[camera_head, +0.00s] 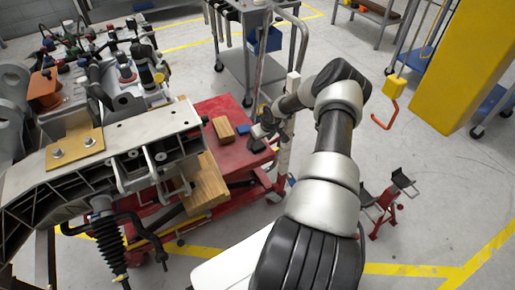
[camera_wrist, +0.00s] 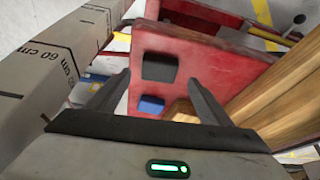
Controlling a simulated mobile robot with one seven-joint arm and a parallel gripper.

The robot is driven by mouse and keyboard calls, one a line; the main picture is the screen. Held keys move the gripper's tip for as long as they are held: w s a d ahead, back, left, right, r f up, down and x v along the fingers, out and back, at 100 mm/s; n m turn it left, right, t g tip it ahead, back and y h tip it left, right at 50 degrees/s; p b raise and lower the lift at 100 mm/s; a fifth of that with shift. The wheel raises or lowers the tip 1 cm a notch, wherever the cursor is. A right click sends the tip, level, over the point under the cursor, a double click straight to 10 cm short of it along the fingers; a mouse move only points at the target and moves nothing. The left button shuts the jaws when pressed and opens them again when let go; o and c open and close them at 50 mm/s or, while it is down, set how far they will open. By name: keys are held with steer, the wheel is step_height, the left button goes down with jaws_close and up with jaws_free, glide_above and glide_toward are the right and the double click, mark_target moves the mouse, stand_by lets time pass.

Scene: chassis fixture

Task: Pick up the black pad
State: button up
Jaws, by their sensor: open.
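The black pad (camera_head: 256,146) lies flat on the red cart top, near its right edge. In the wrist view the black pad (camera_wrist: 160,67) shows whole, between the fingertips as seen from the wrist and beyond them. My gripper (camera_wrist: 158,80) is open and empty, with its two dark fingers spread apart. In the head view my gripper (camera_head: 262,129) is over the cart's right edge, close to the pad. The exact height above the pad is hard to tell.
A blue pad (camera_wrist: 151,105) and a wooden block (camera_head: 223,128) lie near the black pad on the red cart (camera_wrist: 215,70). Wooden beams (camera_wrist: 275,85) stand at right in the wrist view. A grey post marked in centimetres (camera_wrist: 50,65) rises close at left. The chassis (camera_head: 110,140) fills the head view's left.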

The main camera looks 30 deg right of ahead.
mark_target(258, 145)
steer(key=x, duration=0.4)
steer(key=shift+s+d+b, duration=0.1)
steer(key=shift+d+b, duration=0.05)
steer(key=shift+b, duration=0.25)
steer(key=shift+r, duration=0.1)
steer(key=c, duration=1.1)
steer(key=shift+c, duration=0.2)
